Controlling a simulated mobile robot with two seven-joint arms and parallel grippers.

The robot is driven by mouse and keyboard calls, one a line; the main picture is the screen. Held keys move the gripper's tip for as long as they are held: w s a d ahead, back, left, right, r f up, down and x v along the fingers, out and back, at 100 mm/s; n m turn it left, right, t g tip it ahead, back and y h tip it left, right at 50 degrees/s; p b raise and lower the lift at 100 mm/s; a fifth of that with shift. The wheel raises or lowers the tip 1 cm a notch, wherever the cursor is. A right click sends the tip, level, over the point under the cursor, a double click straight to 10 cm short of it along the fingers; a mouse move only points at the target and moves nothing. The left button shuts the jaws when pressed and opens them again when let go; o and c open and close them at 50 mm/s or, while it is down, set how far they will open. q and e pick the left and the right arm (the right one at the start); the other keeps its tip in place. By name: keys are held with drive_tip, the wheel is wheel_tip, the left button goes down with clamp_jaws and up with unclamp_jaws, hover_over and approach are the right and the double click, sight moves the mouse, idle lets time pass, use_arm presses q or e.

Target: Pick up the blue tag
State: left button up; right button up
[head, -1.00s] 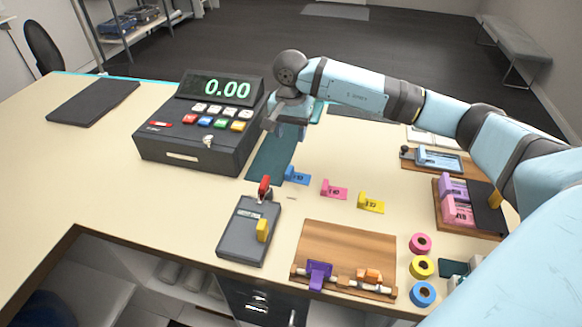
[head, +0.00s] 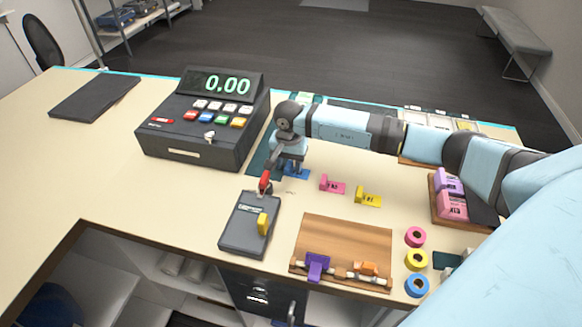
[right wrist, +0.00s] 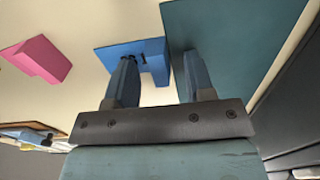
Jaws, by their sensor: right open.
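The blue tag (head: 302,174) lies on the counter just right of the dark green mat, partly hidden behind my right gripper. It also shows in the right wrist view (right wrist: 152,50), with a flat plate and a raised block. My right gripper (head: 286,167) is over the tag, pointing down. In the right wrist view its two fingers (right wrist: 160,66) are apart, and part of the blue tag shows between them. I cannot tell whether the fingers touch it. My left gripper is in neither view.
The pink tag (head: 332,184) and yellow tag (head: 368,196) lie to the right. A cash register (head: 200,135) stands at the left. A grey device (head: 245,232) with a red-tipped lever and a wooden board (head: 345,235) are in front.

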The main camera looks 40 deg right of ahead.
clamp_jaws()
drive_tip(key=shift+r, duration=0.1)
idle(0.3)
wheel_tip(320, 180, up, 19)
drive_tip(key=b, duration=0.3)
wheel_tip(320, 180, up, 6)
drive_tip(key=p, duration=0.3)
hover_over(289, 164)
idle(0.4)
drive_tip(key=shift+d, duration=0.1)
